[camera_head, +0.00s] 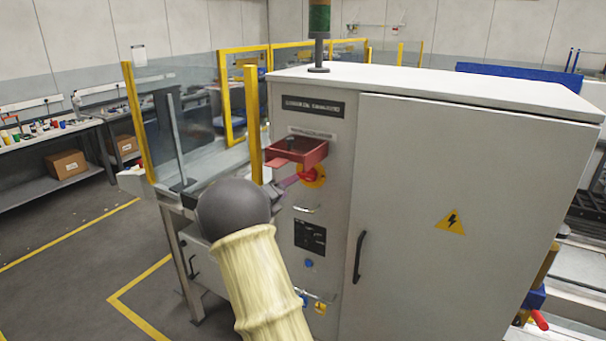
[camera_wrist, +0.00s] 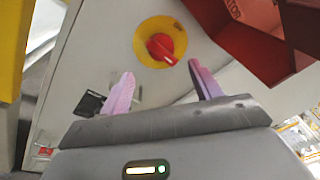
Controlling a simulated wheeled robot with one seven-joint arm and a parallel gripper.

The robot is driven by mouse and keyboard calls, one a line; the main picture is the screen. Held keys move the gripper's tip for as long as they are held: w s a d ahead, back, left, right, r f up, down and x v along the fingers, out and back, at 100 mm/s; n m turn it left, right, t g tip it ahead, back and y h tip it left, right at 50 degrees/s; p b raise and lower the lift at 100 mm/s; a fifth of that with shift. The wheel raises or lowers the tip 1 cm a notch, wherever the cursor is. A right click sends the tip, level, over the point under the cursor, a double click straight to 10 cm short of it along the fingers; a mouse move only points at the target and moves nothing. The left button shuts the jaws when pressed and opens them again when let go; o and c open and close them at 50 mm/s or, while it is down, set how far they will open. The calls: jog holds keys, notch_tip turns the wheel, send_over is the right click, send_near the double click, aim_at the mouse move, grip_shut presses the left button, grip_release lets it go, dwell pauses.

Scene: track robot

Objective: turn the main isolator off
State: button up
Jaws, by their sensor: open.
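The main isolator is a red rotary handle on a round yellow plate. In the head view the red handle (camera_head: 307,176) sits on the narrow left panel of the grey cabinet, just below a red tray. In the wrist view the red handle (camera_wrist: 161,46) is ahead of my gripper, between and beyond the fingertips. My gripper (camera_wrist: 160,82) has its two pinkish fingers apart with nothing between them. In the head view my gripper (camera_head: 278,188) is beside the handle at its left, partly hidden by my arm. The fingers appear not to touch the handle.
The red tray (camera_head: 311,153) juts out above the handle and shows close at upper right in the wrist view (camera_wrist: 245,45). A yellow guard post (camera_head: 253,120) stands left of the panel. The cabinet door (camera_head: 450,170) has a black handle (camera_head: 359,257). Open floor lies at left.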

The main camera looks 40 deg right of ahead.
aim_at(304, 178)
jog(key=p+x, duration=0.1)
jog(key=x, duration=0.1)
jog(key=p+x, duration=0.1)
jog(key=x, duration=0.2)
jog(key=p+x, duration=0.1)
jog(key=x, duration=0.2)
jog(key=shift+s+d, duration=0.25)
jog(key=shift+w+a, duration=0.1)
jog(key=c, duration=1)
